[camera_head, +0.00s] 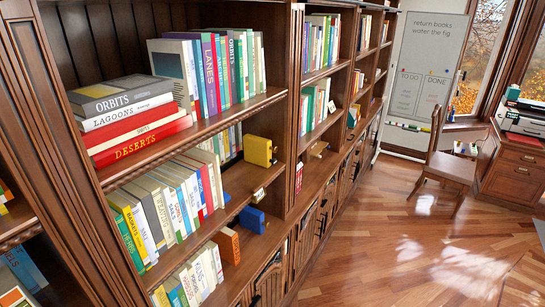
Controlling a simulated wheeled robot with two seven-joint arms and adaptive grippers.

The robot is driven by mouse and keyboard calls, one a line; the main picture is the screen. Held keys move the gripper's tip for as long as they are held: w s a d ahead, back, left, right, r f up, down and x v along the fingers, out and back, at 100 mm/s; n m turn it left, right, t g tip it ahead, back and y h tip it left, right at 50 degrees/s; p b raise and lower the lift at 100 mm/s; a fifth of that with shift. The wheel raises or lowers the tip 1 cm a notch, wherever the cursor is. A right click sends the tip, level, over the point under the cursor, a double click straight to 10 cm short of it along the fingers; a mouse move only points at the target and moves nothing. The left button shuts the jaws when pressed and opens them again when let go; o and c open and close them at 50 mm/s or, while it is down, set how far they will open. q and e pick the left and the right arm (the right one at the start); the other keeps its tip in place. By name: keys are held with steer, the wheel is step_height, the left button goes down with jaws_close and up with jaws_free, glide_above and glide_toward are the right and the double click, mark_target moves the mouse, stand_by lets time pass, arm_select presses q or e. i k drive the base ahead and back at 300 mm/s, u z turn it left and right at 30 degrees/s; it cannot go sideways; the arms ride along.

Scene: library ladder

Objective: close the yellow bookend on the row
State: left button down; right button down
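The yellow bookend (260,151) stands upright near the right end of a middle shelf in the large wooden bookcase, close to the upright post. A row of books (165,209) with light and coloured spines fills the left part of the shelves below the top one. More books (228,143) show behind and to the left of the bookend. I cannot tell whether they touch it. Bare shelf shows in front of the bookend. Neither of my grippers is in view.
A blue bookend (252,220) and an orange block (228,245) stand lower down. A flat stack of books (130,113) lies on the upper shelf. A wooden chair (447,165) and a desk (516,165) are at the right. The wooden floor between is clear.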

mark_target(257, 150)
steer(key=u, duration=0.05)
steer(key=k, duration=0.55)
steer(key=z, duration=0.55)
steer(key=i, duration=0.75)
steer(key=u, duration=0.4)
steer(key=i, duration=0.85)
steer(key=u, duration=0.75)
